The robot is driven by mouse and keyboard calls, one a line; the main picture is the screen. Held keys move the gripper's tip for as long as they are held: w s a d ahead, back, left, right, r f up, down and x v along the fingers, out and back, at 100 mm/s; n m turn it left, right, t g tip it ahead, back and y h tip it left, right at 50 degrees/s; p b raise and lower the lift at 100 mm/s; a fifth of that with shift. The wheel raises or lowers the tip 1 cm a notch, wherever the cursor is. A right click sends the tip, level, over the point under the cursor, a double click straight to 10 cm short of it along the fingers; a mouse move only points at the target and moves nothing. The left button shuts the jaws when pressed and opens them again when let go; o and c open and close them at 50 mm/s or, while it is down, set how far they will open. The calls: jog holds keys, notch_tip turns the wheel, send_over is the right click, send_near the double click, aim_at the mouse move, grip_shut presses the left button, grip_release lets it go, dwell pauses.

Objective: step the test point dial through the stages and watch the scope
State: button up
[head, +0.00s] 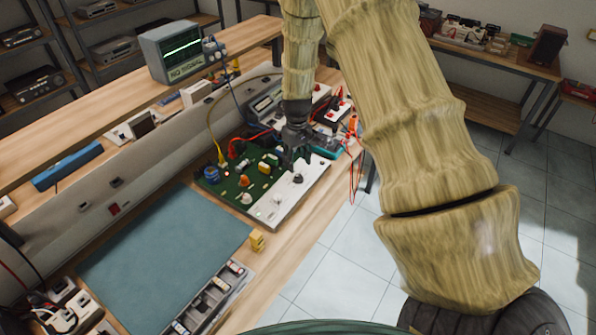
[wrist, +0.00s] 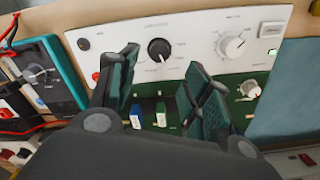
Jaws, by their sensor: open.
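The scope (head: 180,52) stands on the shelf at the back left; its screen shows a flat green trace above the words "NO SIGNAL". The green board with its white front panel (head: 302,190) lies on the bench. In the wrist view the panel (wrist: 195,40) carries a black pointer dial (wrist: 159,50) and a white dial (wrist: 232,44); their labels are too blurred to read. My gripper (head: 297,163) is open and empty above the panel. In the wrist view its fingers (wrist: 165,78) lie either side of the black dial in the picture; I cannot tell any contact.
A blue-grey mat (head: 165,255) covers the bench at left. A teal meter (head: 325,143) with red and black leads lies beyond the board; it also shows in the wrist view (wrist: 48,75). Small components stand on the board. Open tiled floor lies right of the bench.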

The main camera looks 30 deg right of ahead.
aim_at(298, 176)
jog(key=f, duration=0.2)
jog(key=f+p, duration=0.1)
jog(key=f, duration=0.1)
jog(key=shift+s+d, duration=0.2)
jog(key=shift+w+a+f+p, duration=0.1)
jog(key=shift+f+p, duration=0.6)
jog(key=shift+f, duration=0.8)
jog(key=c, duration=1)
